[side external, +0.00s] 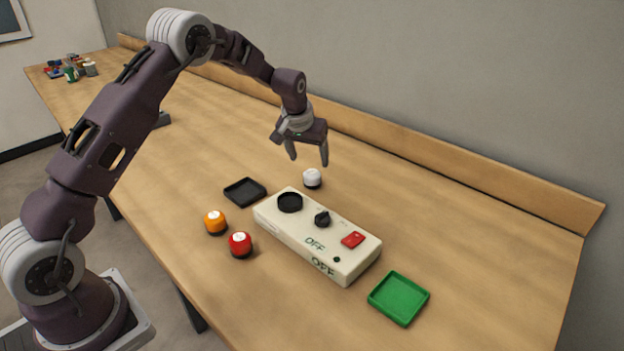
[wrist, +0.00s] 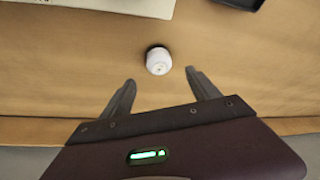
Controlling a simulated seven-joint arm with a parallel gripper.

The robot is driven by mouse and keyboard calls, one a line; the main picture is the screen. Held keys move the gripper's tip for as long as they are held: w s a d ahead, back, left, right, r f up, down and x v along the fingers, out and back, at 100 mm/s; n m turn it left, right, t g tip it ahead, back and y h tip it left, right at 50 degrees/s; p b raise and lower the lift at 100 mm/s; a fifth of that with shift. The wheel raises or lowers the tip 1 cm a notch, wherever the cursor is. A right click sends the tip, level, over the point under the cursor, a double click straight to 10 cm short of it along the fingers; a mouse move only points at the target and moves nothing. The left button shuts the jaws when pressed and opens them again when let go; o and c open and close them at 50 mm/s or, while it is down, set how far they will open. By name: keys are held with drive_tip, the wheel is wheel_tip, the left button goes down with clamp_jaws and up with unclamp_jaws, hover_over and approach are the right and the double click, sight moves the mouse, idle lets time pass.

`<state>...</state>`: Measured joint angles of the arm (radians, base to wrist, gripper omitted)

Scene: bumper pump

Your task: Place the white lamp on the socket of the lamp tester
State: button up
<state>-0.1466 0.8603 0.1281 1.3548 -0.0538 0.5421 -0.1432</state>
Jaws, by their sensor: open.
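The white lamp (side external: 312,178) stands upright on the table behind the lamp tester, with a dark base. It also shows in the wrist view (wrist: 158,61), just ahead of and between my fingertips. The lamp tester (side external: 292,226) is a cream box with a round black socket (side external: 290,202) at its left end, a black knob, a red switch and OFF markings. The socket is empty. My gripper (side external: 308,161) is open and empty, above the lamp and apart from it; its fingers also show in the wrist view (wrist: 160,76).
An orange lamp (side external: 215,222) and a red lamp (side external: 240,245) stand in front of the tester. A black tray (side external: 245,191) lies left of it and a green tray (side external: 399,299) right of it. A low wooden ledge (side external: 440,155) runs along the wall.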

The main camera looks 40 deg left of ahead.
sight(311, 173)
drive_tip(key=x, duration=0.7)
drive_tip(key=shift+s+d+f, duration=0.15)
drive_tip(key=shift+s+f, duration=0.1)
drive_tip(key=shift+f, duration=0.05)
clamp_jaws()
wheel_tip(311, 173, up, 9)
drive_tip(key=shift+r, duration=0.1)
drive_tip(key=s+d+r, duration=0.3)
drive_tip(key=s, duration=0.4)
drive_tip(key=s+d+r, duration=0.3)
drive_tip(key=s, duration=0.3)
drive_tip(key=f, duration=0.9)
drive_tip(key=shift+s+a+f, duration=0.1)
drive_tip(key=shift+s+f, duration=0.25)
drive_tip(key=shift+s, duration=0.05)
